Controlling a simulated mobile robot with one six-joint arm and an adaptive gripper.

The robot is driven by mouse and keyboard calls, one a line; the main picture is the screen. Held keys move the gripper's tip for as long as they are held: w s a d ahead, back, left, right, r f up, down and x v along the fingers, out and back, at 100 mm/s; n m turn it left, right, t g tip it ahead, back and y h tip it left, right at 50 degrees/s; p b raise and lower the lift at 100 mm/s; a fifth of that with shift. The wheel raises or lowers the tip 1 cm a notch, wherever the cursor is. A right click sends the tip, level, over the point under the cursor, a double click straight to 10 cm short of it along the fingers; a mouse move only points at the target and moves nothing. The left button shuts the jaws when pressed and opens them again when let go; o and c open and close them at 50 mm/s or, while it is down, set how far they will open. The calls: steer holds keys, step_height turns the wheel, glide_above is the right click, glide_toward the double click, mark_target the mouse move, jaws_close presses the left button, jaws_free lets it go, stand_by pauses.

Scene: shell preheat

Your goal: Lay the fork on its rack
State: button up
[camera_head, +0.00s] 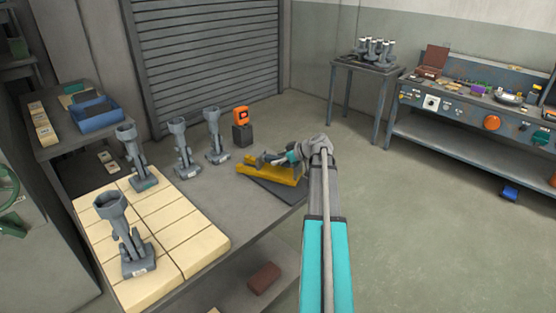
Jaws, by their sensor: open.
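A yellow piece (268,174) with upright ends lies over a dark flat plate (272,191) at the right end of the grey bench. It looks like the rack, but I cannot tell for sure whether the yellow part is the rack or the fork. My gripper (268,158) is open, at the end of my arm, just above and behind the yellow piece. Small grey and dark parts overlap there, so the fork's outline and any contact with my fingers are not clear.
Several grey funnel-topped stands (183,150) stand on the left, some on cream tiles (165,215). An orange device (240,116) on a dark block is behind the yellow piece. A brown brick (264,277) lies on the lower shelf. Open floor is to the right.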

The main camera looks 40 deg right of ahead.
steer(key=p+v, duration=0.6)
steer(key=v, duration=0.6)
steer(key=shift+r, duration=0.1)
stand_by(1.6)
